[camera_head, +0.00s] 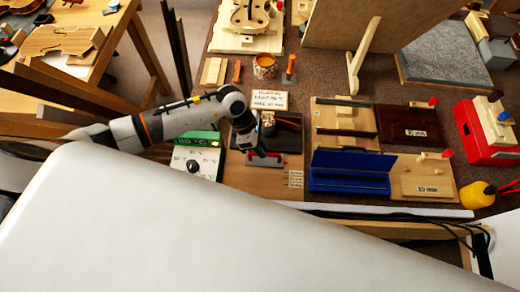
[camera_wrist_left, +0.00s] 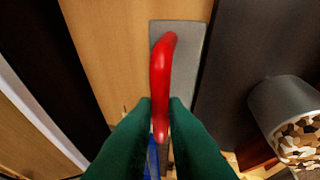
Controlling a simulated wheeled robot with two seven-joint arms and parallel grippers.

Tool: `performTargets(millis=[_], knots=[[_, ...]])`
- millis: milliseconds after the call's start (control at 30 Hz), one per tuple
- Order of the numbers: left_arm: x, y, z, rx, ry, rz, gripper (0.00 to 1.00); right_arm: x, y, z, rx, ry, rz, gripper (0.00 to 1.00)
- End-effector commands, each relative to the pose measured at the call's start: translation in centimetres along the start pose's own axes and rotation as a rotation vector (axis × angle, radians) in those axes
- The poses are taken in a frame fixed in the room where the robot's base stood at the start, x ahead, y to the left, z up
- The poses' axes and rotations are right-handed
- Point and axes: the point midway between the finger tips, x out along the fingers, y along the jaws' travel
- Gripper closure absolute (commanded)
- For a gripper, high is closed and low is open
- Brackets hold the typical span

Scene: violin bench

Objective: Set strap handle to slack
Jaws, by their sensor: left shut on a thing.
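The strap handle is a red bar (camera_wrist_left: 161,75) on a grey plate (camera_wrist_left: 190,50) in the left wrist view. In the head view, a red and grey piece (camera_head: 265,160) shows under my left gripper (camera_head: 259,152), on a wooden board (camera_head: 250,183). The green fingers of my left gripper (camera_wrist_left: 160,118) are shut on the near end of the red handle. My right gripper is not in view.
A dark block (camera_head: 287,137) lies behind the handle. A grey cup of chips (camera_wrist_left: 285,112) stands close to the right in the left wrist view. A green and white temperature box (camera_head: 195,160) is left of the board, an open blue case (camera_head: 350,172) right of it.

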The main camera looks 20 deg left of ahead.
Motion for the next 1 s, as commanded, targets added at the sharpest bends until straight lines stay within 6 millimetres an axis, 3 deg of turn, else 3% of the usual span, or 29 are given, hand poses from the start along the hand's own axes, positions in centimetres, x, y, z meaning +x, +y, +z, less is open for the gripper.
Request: performTargets(millis=[133,167,267,667,1000], knots=[[-0.3,-0.4,0.0,-0.001,0.002,-0.012,1.00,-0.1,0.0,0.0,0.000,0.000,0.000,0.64],[-0.3,-0.4,0.0,-0.001,0.002,-0.013,0.83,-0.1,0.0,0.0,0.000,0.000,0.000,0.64],[-0.3,-0.4,-0.1,0.000,0.002,-0.012,0.67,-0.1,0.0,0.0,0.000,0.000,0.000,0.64],[-0.9,-0.3,0.0,0.001,0.002,-0.008,0.66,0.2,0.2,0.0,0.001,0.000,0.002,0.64],[-7.5,-0.4,0.1,0.003,0.000,-0.013,0.66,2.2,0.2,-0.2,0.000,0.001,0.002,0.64]])
